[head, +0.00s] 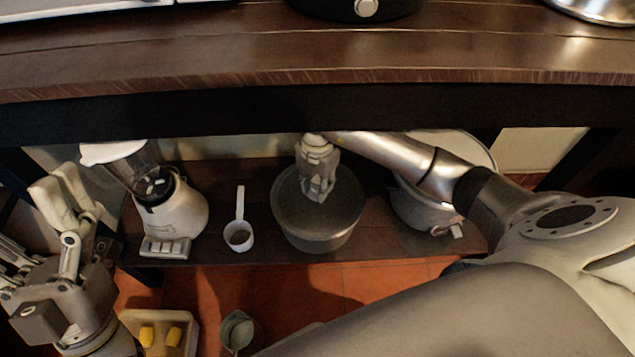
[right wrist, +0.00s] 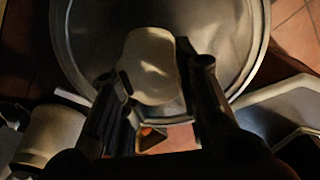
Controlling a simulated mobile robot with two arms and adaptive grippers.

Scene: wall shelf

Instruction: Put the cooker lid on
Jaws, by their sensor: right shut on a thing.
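A wide grey round pot (head: 318,240) stands on the lower shelf, with a dark flat round top that looks like the lid (head: 291,200). My right gripper (head: 318,193) reaches down to the middle of this top. In the right wrist view my right gripper (right wrist: 160,95) is shut on a pale knob (right wrist: 150,50) in front of a round metal surface (right wrist: 88,35) with a raised rim. I cannot tell whether the lid rests fully on the pot. My left gripper (head: 60,205) is at the left, empty, with its fingers apart.
A white blender (head: 180,212) and a white measuring cup (head: 239,233) stand left of the pot. A pale pot (head: 420,212) stands to the right, partly behind my right arm. The upper shelf board (head: 300,55) overhangs closely. A tray (head: 180,340) lies below.

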